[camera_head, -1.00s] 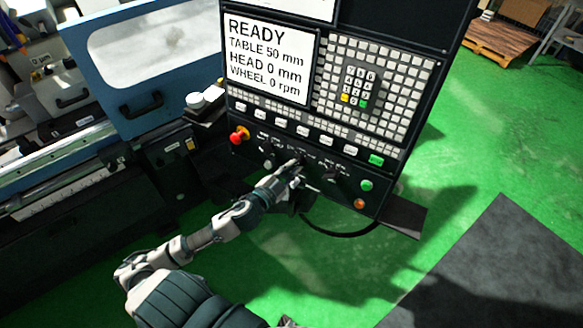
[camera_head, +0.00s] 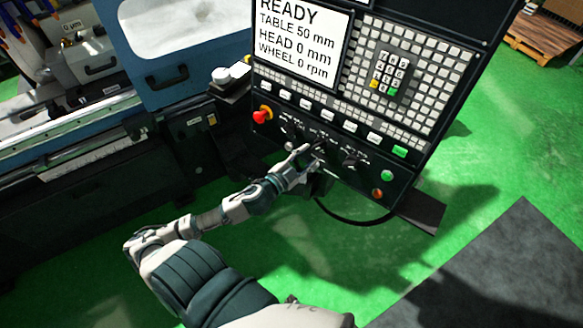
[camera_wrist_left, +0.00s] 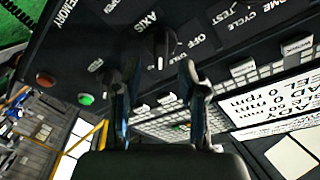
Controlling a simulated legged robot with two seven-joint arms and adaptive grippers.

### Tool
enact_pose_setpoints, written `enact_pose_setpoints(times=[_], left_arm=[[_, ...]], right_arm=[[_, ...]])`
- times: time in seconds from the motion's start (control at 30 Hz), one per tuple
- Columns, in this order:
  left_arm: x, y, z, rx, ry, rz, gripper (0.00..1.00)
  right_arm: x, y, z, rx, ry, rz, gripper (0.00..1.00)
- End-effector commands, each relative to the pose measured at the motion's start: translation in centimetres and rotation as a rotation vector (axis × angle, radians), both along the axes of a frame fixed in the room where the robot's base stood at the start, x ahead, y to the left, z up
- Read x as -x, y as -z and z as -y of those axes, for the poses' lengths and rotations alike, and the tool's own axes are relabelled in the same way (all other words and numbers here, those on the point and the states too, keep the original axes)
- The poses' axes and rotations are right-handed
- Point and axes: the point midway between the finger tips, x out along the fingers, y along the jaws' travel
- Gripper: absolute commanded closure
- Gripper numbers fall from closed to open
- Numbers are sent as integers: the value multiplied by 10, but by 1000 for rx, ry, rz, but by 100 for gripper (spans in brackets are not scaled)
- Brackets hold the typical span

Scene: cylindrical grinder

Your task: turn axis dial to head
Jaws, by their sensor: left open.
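The axis dial (camera_wrist_left: 165,42) is a dark knob with a white pointer mark on the control panel. In the left wrist view it sits beside the AXIS and OFF labels, its white mark toward the picture's bottom. Which position it marks is hard to read. My left gripper (camera_wrist_left: 158,78) is open, its two fingers apart either side of the dial's line and just short of it, with nothing visible between them. In the head view the left gripper (camera_head: 311,156) is at the panel's lower row of knobs and partly hides the middle knob. My right gripper is not in view.
The screen (camera_head: 298,42) reads READY, TABLE 50 mm, HEAD 0 mm, WHEEL 0 rpm. A red emergency stop (camera_head: 261,117) is left of the knobs. Another knob (camera_head: 350,158) and a green button (camera_head: 387,175) are to the right. Green floor lies below the panel.

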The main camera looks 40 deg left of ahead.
Motion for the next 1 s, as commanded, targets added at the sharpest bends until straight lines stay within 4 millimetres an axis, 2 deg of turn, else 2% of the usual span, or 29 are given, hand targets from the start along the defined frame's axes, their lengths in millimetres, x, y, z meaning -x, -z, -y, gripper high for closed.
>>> enact_pose_setpoints(times=[0.3,0.5,0.67,1.0], left_arm=[[61,1,-9,3,-2,-8,58],[85,0,-12,4,0,-7,58],[92,-1,-13,2,-1,-6,58],[93,-1,-13,1,0,-5,58]], right_arm=[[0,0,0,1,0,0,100],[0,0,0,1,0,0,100],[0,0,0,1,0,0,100],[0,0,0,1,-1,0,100]])
